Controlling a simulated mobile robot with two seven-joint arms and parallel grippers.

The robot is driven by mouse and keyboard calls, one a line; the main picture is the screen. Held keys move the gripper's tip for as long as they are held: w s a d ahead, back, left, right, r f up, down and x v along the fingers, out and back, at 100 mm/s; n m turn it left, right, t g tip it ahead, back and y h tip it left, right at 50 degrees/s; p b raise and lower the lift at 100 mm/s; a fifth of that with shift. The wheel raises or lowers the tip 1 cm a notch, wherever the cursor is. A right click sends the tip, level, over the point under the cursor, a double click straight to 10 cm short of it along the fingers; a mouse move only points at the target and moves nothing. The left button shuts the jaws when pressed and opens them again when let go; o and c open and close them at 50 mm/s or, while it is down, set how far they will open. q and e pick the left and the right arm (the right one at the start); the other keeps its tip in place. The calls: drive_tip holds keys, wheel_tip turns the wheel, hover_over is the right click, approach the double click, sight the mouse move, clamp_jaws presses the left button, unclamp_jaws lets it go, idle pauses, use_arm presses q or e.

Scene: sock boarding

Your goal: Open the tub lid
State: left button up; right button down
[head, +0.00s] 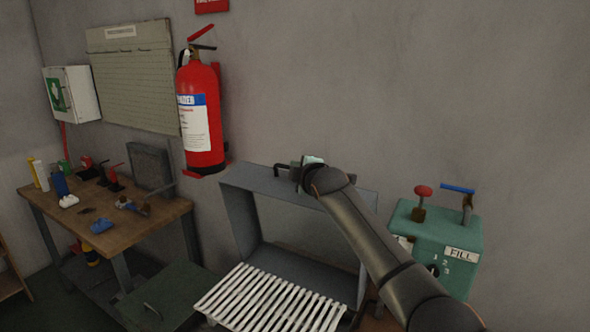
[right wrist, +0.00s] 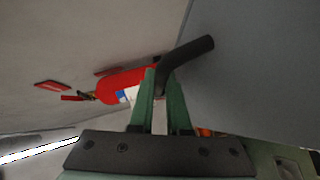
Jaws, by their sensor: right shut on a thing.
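A grey open-fronted hood (head: 235,215) stands upright behind a white slatted rack (head: 262,300). I cannot tell if this hood is the tub lid. A dark handle (head: 283,171) is at its top edge. My right arm reaches across to it, and my right gripper (head: 311,161) is shut on the handle. In the right wrist view the green fingers (right wrist: 160,97) close around a black bar (right wrist: 188,54) beside a grey panel (right wrist: 245,70). A flat dark green panel with a small handle (head: 155,311) lies at lower left. My left gripper is out of view.
A green FILL box (head: 463,236) with red and blue levers stands right of the hood. A wooden workbench (head: 150,225) with several small items is at left. A red fire extinguisher (head: 201,120) hangs on the wall behind.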

drive_tip(key=shift+f, duration=0.1)
drive_tip(key=c, duration=0.9)
unclamp_jaws()
drive_tip(key=shift+s, duration=0.1)
drive_tip(key=shift+b+v, duration=1.3)
drive_tip(key=shift+v, duration=4.85)
